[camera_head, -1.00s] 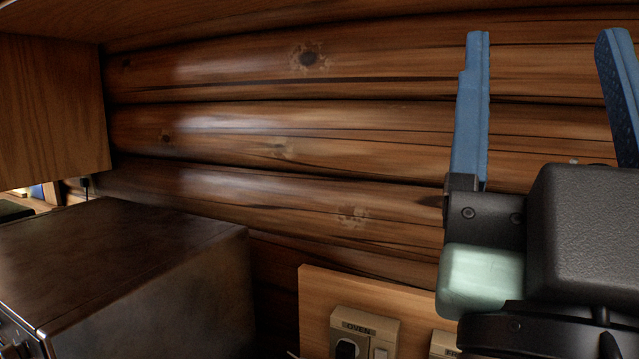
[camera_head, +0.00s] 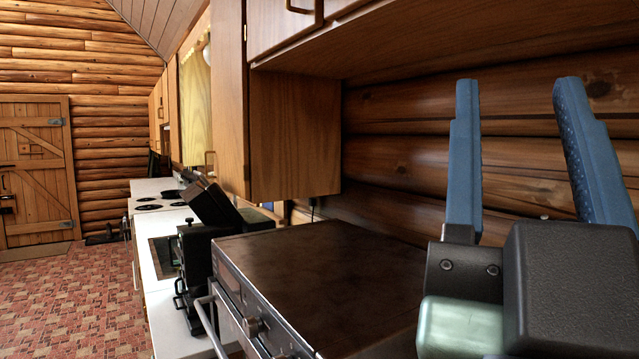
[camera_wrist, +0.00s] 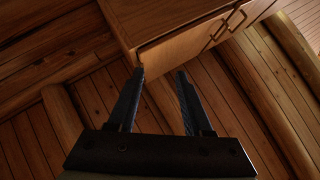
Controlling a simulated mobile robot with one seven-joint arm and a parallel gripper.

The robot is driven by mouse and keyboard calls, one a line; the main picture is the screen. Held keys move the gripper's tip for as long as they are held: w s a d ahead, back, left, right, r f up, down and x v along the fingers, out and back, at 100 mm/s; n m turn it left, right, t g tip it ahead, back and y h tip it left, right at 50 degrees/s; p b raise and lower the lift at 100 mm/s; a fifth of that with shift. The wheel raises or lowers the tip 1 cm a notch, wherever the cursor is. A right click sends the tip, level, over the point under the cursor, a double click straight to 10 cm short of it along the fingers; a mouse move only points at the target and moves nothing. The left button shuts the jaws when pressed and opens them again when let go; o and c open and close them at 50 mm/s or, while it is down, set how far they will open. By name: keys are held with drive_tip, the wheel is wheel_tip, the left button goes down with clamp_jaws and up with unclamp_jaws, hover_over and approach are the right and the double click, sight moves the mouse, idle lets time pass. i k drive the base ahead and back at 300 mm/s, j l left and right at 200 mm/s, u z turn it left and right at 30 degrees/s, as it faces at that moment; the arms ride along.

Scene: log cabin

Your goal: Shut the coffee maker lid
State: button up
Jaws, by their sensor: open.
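A black appliance (camera_head: 197,258) that looks like the coffee maker stands on the white counter, left of the oven, in the head view. A dark tilted piece on top of it (camera_head: 212,206), which looks like its raised lid, leans up to the left. It is partly hidden by the oven. My gripper (camera_head: 518,88) is open and empty, with blue fingers pointing up, at the right of the head view, well apart from the coffee maker. In the wrist view my gripper (camera_wrist: 160,74) faces the log wall and cupboards, with nothing between the fingers.
A dark metal oven (camera_head: 320,265) with a front handle and knobs stands between my gripper and the coffee maker. Wooden wall cupboards (camera_head: 296,135) hang above it. The tiled floor (camera_head: 65,305) is clear at left, before a wooden door (camera_head: 40,170).

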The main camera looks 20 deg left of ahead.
sight(210, 202)
drive_tip(key=u, duration=1.25)
drive_tip(key=i+j+z, duration=0.15)
drive_tip(key=i+j, duration=0.35)
drive_tip(key=i, duration=0.15)
drive_tip(key=i+j+z, duration=0.2)
drive_tip(key=i+j, duration=0.4)
drive_tip(key=i+j+z, duration=0.15)
drive_tip(key=i+j, duration=0.5)
drive_tip(key=i+j+z, duration=0.15)
drive_tip(key=i+j, duration=0.4)
drive_tip(key=j, duration=0.25)
